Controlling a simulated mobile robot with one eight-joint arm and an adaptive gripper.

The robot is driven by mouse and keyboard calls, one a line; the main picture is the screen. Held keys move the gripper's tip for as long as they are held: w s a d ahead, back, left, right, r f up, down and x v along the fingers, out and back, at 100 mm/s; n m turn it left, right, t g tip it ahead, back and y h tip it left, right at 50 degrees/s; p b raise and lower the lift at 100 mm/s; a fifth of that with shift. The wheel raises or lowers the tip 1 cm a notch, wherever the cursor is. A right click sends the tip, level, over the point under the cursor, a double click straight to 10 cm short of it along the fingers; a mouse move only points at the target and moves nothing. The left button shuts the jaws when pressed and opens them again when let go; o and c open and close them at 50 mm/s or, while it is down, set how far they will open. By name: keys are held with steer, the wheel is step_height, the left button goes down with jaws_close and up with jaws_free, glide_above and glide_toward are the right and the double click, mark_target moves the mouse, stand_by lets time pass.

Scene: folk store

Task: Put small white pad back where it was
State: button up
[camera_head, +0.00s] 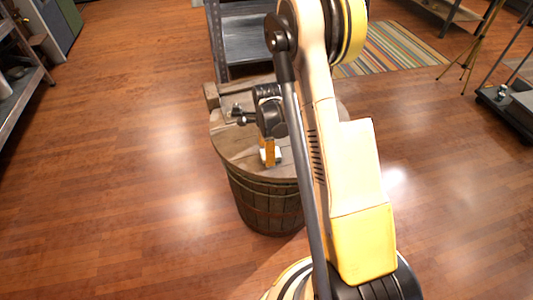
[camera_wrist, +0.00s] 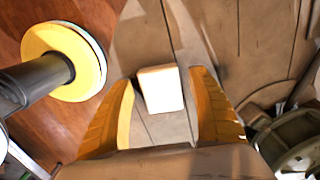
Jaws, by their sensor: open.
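The small white pad (camera_wrist: 161,88) lies on the wooden barrel top (camera_wrist: 230,20) in the wrist view, between the two fingertips. In the head view the pad (camera_head: 277,154) is a small pale patch beside my gripper's orange fingers, partly covered by them. My gripper (camera_head: 267,158) points down over the barrel top (camera_head: 232,143). In the wrist view my gripper (camera_wrist: 163,84) is open, with one orange finger at each side of the pad. A narrow gap seems to show at each side; I cannot tell whether the fingertips touch the wood.
Metal items (camera_head: 235,110) stand on the barrel's back left; a round metal part (camera_wrist: 296,143) is close to my right finger in the wrist view. A grey shelf (camera_head: 245,40) stands behind the barrel, with a striped rug (camera_head: 395,52) at back right.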

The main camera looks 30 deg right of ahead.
steer(key=s+a+r+n+t+p, duration=0.1)
steer(key=a+r+n+p, duration=0.15)
steer(key=r, duration=0.85)
steer(key=s+a+r+n+t+p, duration=0.1)
steer(key=s+a+r+n+p, duration=0.15)
steer(key=r, duration=0.85)
steer(key=s+a+r+n+t, duration=0.2)
steer(key=s+a+r+n, duration=0.2)
steer(key=s+n, duration=0.3)
steer(key=s+a+r+n+t, duration=0.3)
steer(key=s+a+r+n, duration=0.2)
steer(key=s+r+n, duration=0.2)
steer(key=shift+s+r+n+b, duration=0.25)
steer(key=shift+s+n+b, duration=0.2)
steer(key=shift+n, duration=0.65)
